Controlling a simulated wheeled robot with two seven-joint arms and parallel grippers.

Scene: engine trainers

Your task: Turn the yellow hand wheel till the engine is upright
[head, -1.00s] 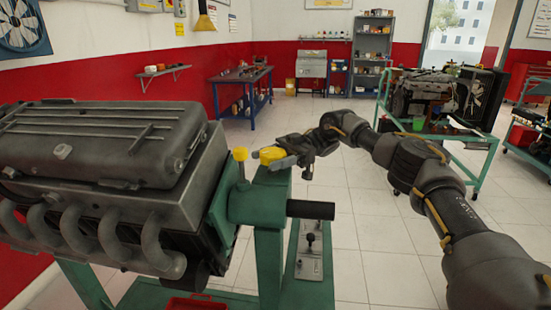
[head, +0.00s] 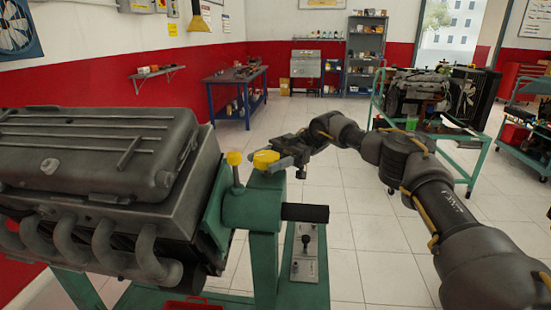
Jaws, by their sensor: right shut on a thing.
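The grey engine (head: 95,190) hangs on the green stand (head: 262,210) at the left. Its ribbed cover faces up, with the curved pipes on the near side; I cannot tell its exact tilt. The yellow hand wheel (head: 264,158) sits on top of the stand's green head, partly hidden by my right gripper. My right gripper (head: 279,161) reaches in from the right and is shut on the hand wheel's near right side. A yellow-topped pin (head: 234,158) stands upright just left of the wheel. My left gripper is out of view.
A black bar (head: 305,213) sticks out right from the stand's head, above a grey plate with a small lever (head: 305,251). A red tray (head: 193,305) lies below the engine. A green cart (head: 475,140) with another engine stands at right. Floor between is clear.

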